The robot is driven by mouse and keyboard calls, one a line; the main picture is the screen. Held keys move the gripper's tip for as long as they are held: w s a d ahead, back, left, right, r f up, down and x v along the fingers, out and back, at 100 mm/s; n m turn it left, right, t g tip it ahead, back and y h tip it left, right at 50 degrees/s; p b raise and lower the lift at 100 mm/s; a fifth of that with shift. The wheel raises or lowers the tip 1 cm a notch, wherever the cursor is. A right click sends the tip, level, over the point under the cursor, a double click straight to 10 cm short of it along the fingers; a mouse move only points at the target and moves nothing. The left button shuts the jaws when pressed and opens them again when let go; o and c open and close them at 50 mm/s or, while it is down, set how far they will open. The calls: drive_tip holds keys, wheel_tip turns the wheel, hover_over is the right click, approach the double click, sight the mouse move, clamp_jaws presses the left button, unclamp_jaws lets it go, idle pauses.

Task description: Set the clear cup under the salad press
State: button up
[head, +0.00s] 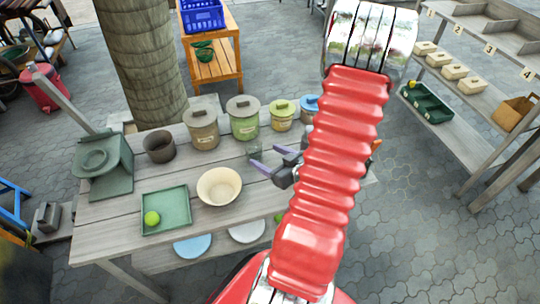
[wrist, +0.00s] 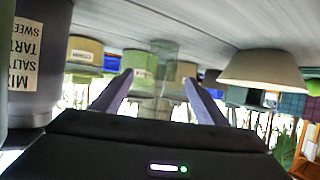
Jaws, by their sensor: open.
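The clear cup (head: 255,151) is a faint transparent shape on the wooden table, at the tips of my gripper (head: 252,156). In the wrist view, which is upside down, the cup (wrist: 163,52) shows see-through ahead of and between the two purple fingers of my gripper (wrist: 158,80). The fingers are open, with a gap on both sides, and I cannot tell how deep the cup sits between them. The salad press (head: 104,166) is a grey-green stand with a round ring and a long raised lever, at the table's left end. The space beneath its ring is hard to see.
A cream bowl (head: 219,187), a green tray (head: 165,211) with a lime, and a dark clay mortar (head: 160,146) stand between gripper and press. Lidded jars (head: 243,120) line the back edge. Bare planks show at the front left.

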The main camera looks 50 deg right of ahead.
idle(0.3)
drive_tip(key=shift+w+d+r+n+g, duration=0.1)
drive_tip(key=shift+w+r+n+g, duration=0.1)
drive_tip(key=shift+w, duration=0.2)
drive_tip(key=shift+w+d+r+n+g, duration=0.1)
drive_tip(key=shift+w+r+g, duration=0.1)
drive_tip(key=shift+w, duration=0.2)
drive_tip(key=w+a+r+g+h, duration=0.1)
drive_tip(key=w+a+r+g, duration=0.1)
drive_tip(key=w+a+r, duration=0.35)
drive_tip(key=w+a+r+g+h, duration=0.1)
drive_tip(key=w+a+r+g, duration=0.15)
drive_tip(key=r, duration=0.55)
drive_tip(key=s+a+r+y, duration=0.1)
drive_tip(key=s+a+r, duration=0.2)
drive_tip(key=a, duration=0.5)
drive_tip(key=s+a+r+n+g+y, duration=0.1)
drive_tip(key=s+a+r+y, duration=0.1)
drive_tip(key=s+a, duration=0.3)
drive_tip(key=s+a+r+g+y, duration=0.1)
drive_tip(key=s+a+r, duration=0.3)
drive_tip(key=a, duration=0.8)
drive_tip(key=shift+s+a+r+n+y, duration=0.2)
drive_tip(key=shift+s+r+n+y, duration=0.1)
drive_tip(key=shift+r+y, duration=0.15)
drive_tip(key=shift+c, duration=0.3)
